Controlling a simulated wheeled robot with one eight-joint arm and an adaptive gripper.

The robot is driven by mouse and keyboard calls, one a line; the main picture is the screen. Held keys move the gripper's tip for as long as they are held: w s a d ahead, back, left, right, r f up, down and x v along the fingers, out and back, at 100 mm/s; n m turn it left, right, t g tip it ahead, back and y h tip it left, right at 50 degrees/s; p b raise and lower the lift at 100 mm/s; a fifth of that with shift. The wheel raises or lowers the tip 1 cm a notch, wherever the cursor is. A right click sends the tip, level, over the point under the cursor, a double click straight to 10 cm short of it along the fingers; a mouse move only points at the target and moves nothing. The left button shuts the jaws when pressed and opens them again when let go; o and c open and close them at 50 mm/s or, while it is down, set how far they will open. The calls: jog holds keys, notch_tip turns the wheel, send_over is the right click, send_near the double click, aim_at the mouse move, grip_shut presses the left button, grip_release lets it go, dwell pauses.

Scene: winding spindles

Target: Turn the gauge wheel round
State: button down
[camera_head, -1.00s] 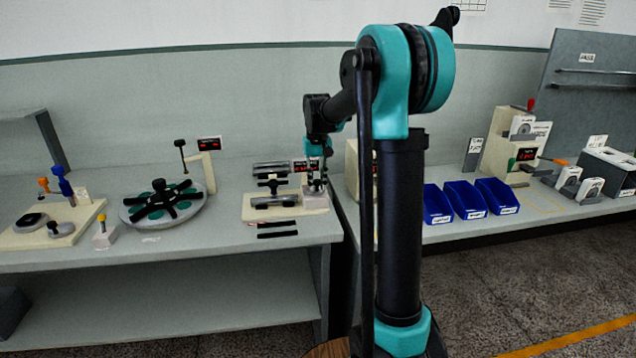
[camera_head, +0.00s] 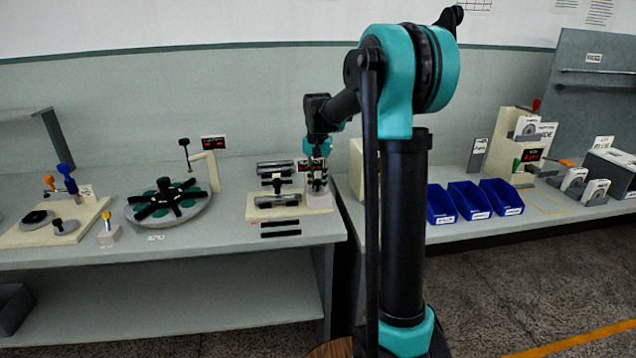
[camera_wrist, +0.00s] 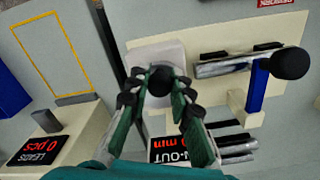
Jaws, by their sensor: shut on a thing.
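My gripper (camera_wrist: 159,92) is shut on a round black knob (camera_wrist: 160,78) in the wrist view, with a green finger on either side of it. I take this knob to be the gauge wheel's; the fingers hide much of it. It stands over a pale grey block (camera_wrist: 152,53) beside a beige fixture. In the head view my gripper (camera_head: 318,187) points down onto the right end of the fixture (camera_head: 255,211), and the knob cannot be made out. A red-lettered display (camera_wrist: 170,150) marked "N-OUT", reading in mm, is partly hidden by a finger.
Metal rollers (camera_wrist: 222,67) and a blue handle with a black ball (camera_wrist: 290,63) lie close to the right of my gripper in the wrist view. A LEADS counter box (camera_wrist: 45,140) stands left. A round turntable (camera_head: 180,215) and blue bins (camera_head: 470,200) are farther off.

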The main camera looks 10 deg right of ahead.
aim_at(318, 180)
jog(key=c, duration=1.3)
grip_release()
jog(key=shift+c, duration=0.2)
notch_tip(318, 180, up, 12)
jog(key=s+d+f+n+t, duration=0.2)
jog(key=s+f, duration=1)
jog(key=s, duration=0.3)
jog(key=s+d+f+n+t, duration=0.2)
jog(key=s+f, duration=1.1)
jog(key=s, duration=0.2)
jog(key=shift+d+f+n, duration=0.15)
jog(key=shift+f+n, duration=0.15)
jog(key=shift+n, duration=0.1)
jog(key=shift+w, duration=0.1)
